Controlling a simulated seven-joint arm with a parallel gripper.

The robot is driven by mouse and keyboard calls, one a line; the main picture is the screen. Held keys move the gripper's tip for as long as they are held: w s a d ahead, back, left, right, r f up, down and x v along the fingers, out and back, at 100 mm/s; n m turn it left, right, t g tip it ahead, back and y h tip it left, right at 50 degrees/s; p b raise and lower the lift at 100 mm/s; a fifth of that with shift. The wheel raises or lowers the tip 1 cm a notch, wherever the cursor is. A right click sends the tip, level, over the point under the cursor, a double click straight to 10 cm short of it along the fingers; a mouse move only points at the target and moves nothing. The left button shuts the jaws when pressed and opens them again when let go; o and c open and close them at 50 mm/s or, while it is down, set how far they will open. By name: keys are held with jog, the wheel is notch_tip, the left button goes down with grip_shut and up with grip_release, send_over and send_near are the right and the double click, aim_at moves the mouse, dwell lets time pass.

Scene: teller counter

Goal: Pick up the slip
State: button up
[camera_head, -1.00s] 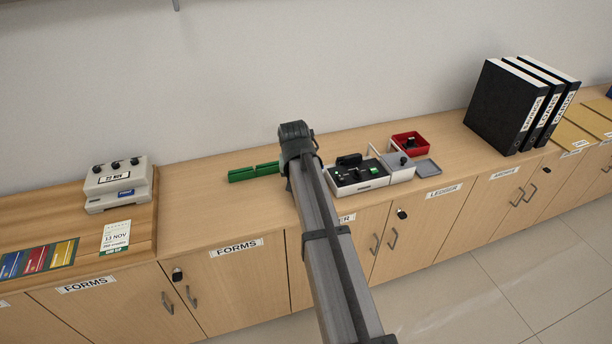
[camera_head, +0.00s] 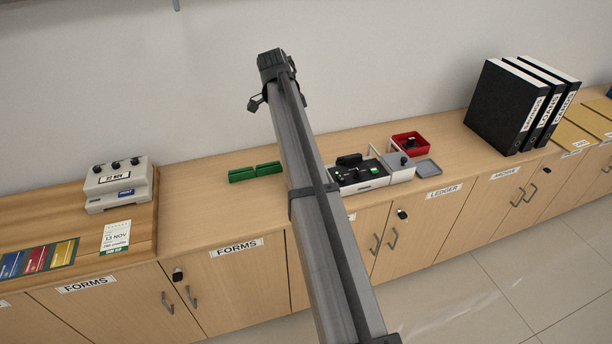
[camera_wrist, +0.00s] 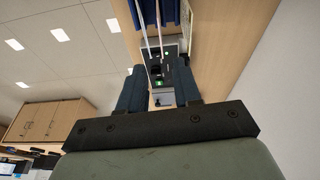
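No loose slip can be made out for certain. A white paper card (camera_head: 116,236) marked "13 NOV" lies flat on the counter at the left in the head view; I cannot tell whether it is the slip. My gripper (camera_head: 280,100) is raised above the counter in front of the wall, well right of the card. In the wrist view my gripper (camera_wrist: 160,88) shows two dark fingers with a gap, nothing clearly held. Through the gap I see the black panel (camera_wrist: 155,68) with a green light. Thin pale lines above it are unclear.
Two green blocks (camera_head: 255,172) lie on the counter (camera_head: 200,210). Right of them are the black panel unit (camera_head: 352,176), a red tray (camera_head: 410,143) and black binders (camera_head: 515,105). A grey-white device (camera_head: 118,184) stands left. Counter between it and the green blocks is clear.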

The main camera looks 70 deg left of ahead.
jog(key=x, duration=1.4)
jog(key=shift+s+m, duration=0.3)
jog(key=shift+m, duration=0.1)
jog(key=shift+c, duration=0.3)
grip_shut()
